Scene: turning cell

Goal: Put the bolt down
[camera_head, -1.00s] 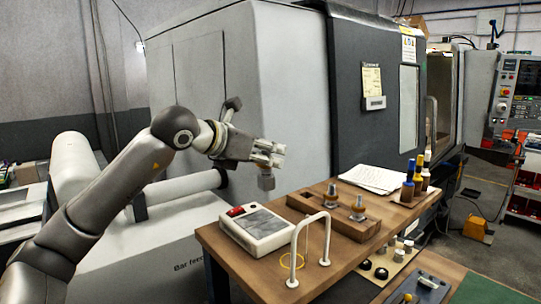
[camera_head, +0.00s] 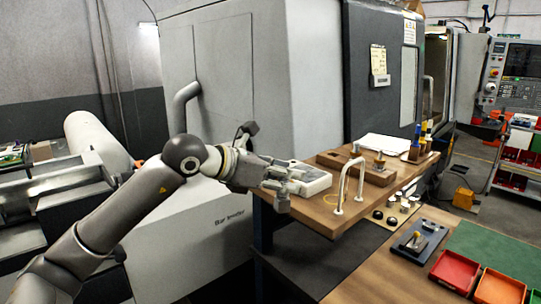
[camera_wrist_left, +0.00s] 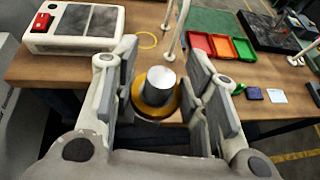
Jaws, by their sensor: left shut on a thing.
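My left gripper (camera_head: 280,184) is shut on the bolt, near the left end of the wooden table. In the left wrist view the bolt (camera_wrist_left: 160,80) stands between the two fingers, a grey metal cylinder with a brass-coloured ring around its lower part. In the head view, a grey end of the held piece (camera_head: 283,204) hangs below the fingertips, in front of the table's edge. The bolt looks clear of the tabletop, but its lower end is hidden in the wrist view. My right gripper is not in view.
The table (camera_head: 318,212) carries a grey device (camera_head: 312,180) just behind my left gripper, a white upright hoop (camera_head: 340,188), and a wooden block (camera_head: 372,176) holding metal pieces. A lower bench (camera_head: 385,278) has red (camera_head: 455,271) and orange trays. Grey machine panels rise behind.

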